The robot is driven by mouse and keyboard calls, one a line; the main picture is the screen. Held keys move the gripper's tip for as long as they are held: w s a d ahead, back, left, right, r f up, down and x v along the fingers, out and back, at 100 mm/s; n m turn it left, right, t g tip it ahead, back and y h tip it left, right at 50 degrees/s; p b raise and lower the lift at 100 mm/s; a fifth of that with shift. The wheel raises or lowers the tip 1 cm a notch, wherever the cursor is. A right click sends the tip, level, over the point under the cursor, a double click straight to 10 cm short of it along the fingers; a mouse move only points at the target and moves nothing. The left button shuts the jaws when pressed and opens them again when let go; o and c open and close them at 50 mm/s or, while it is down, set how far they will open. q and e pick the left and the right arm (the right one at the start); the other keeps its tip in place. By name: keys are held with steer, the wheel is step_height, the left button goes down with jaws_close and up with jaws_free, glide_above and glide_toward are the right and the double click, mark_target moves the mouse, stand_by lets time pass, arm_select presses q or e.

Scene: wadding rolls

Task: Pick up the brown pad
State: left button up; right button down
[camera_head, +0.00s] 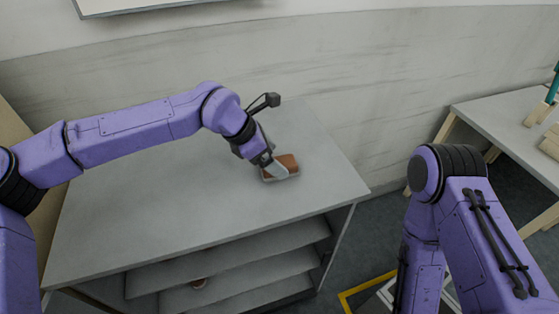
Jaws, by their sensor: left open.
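The brown pad (289,163) lies on the grey top of the shelf unit (170,212), right of its middle. A pale grey edge shows along its near side. My left gripper (273,170) is open and low over the pad's left part, with its fingertips at the pad. The gripper hides part of the pad, and I cannot tell whether the fingers touch it. My right arm stands at the right of the picture, and its gripper is not in view.
A yellow-edged item (365,288) lies on the floor. The shelf top around the pad is clear.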

arm_select(q)
steer(key=shift+x, duration=0.9)
steer(key=c, duration=1.2)
